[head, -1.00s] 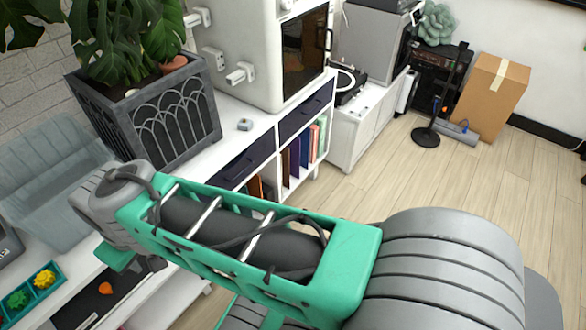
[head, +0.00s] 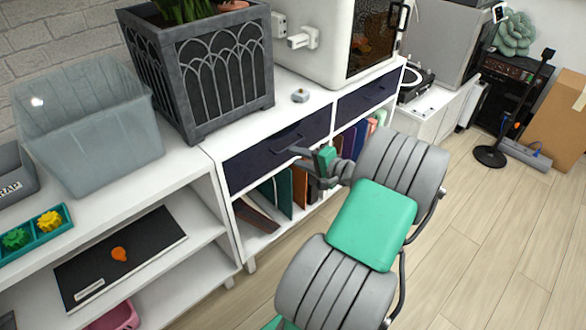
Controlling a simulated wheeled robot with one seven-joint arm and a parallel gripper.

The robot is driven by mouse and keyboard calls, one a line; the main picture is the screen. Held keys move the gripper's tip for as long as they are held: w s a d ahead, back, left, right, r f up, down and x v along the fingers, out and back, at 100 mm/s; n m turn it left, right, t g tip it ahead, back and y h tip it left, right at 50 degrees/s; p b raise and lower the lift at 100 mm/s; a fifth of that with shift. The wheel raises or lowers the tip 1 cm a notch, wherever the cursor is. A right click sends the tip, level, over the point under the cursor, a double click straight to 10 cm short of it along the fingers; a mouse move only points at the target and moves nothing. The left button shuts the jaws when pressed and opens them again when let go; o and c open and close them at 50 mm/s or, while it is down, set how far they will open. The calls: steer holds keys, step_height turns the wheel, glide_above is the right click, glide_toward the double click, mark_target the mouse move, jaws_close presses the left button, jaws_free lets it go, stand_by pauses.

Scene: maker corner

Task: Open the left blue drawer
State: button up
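The left blue drawer (head: 248,168) is a dark navy front in the white cabinet below the planter, and it looks closed. Its dark handle (head: 287,143) is near the middle of the front. My gripper (head: 300,152) is at the drawer front, with its fingertips just below and beside the handle. My wrist hides part of the gripper, so I cannot tell whether its fingers are apart or shut, or touching the handle. A second blue drawer (head: 368,96) to the right looks closed too.
Books (head: 287,190) stand in the open shelf under the drawers. A dark planter (head: 205,75) and a white enclosure (head: 335,40) stand on top. A clear bin (head: 90,125) is on the left shelf unit.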

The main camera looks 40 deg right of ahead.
steer(key=w+d+f+m, duration=0.1)
steer(key=w+d+f, duration=0.1)
steer(key=w, duration=0.3)
steer(key=shift+w+t+h+b, duration=0.3)
steer(key=shift+w+t+b, duration=0.1)
steer(key=shift+b, duration=0.05)
steer(key=shift+d, duration=0.1)
steer(key=shift+c, duration=0.4)
jaws_close()
stand_by(0.6)
